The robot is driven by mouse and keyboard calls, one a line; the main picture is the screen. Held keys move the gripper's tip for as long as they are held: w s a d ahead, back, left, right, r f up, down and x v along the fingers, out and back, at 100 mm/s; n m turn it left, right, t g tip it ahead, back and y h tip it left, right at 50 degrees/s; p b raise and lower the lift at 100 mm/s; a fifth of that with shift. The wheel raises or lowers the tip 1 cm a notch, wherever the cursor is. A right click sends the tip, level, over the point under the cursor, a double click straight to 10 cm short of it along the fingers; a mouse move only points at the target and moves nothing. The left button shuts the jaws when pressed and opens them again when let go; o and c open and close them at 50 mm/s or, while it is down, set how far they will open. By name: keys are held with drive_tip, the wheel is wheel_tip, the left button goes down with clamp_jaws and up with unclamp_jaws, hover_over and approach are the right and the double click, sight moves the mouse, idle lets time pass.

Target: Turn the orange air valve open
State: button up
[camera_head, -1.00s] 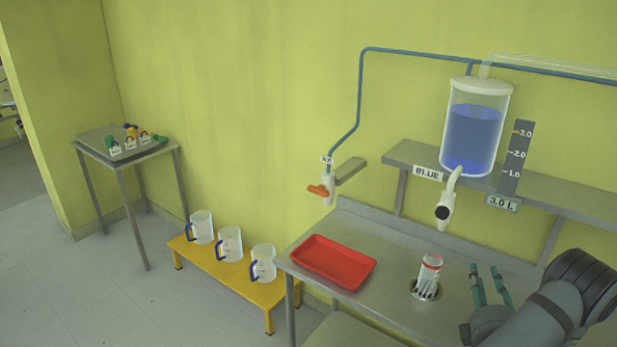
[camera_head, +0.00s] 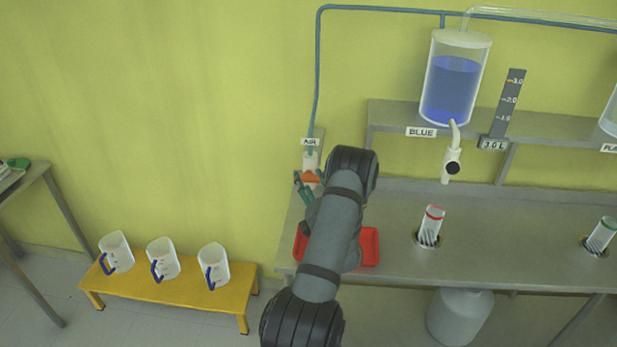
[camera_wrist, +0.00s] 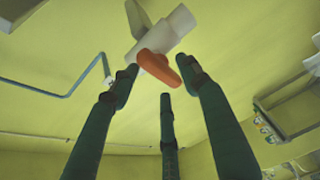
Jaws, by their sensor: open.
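The orange air valve handle (camera_head: 311,177) sits on a white valve body (camera_head: 310,160) under the AIR label, at the end of the blue pipe on the wall. In the wrist view the orange handle (camera_wrist: 158,67) shows just beyond the fingertips, with the white body (camera_wrist: 165,33) behind it. My gripper (camera_head: 305,190) is close to the handle, its teal fingers spread. In the wrist view my gripper (camera_wrist: 160,85) has its fingers open around the near side of the handle, with nothing held. I cannot tell whether a finger touches the handle.
A red tray (camera_head: 370,247) lies on the steel bench below my arm. A blue-filled vessel (camera_head: 451,85) stands on the shelf to the right. Several clear jugs, including one (camera_head: 214,266), stand on a yellow bench (camera_head: 175,291). The wall left of the valve is clear.

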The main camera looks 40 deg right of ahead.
drive_tip(key=shift+w+d, duration=0.15)
drive_tip(key=shift+w, duration=0.1)
drive_tip(key=shift+s+d, duration=0.2)
drive_tip(key=shift+d, duration=0.05)
drive_tip(key=shift+w+a, duration=0.1)
drive_tip(key=shift+a, duration=0.05)
drive_tip(key=c, duration=0.3)
clamp_jaws()
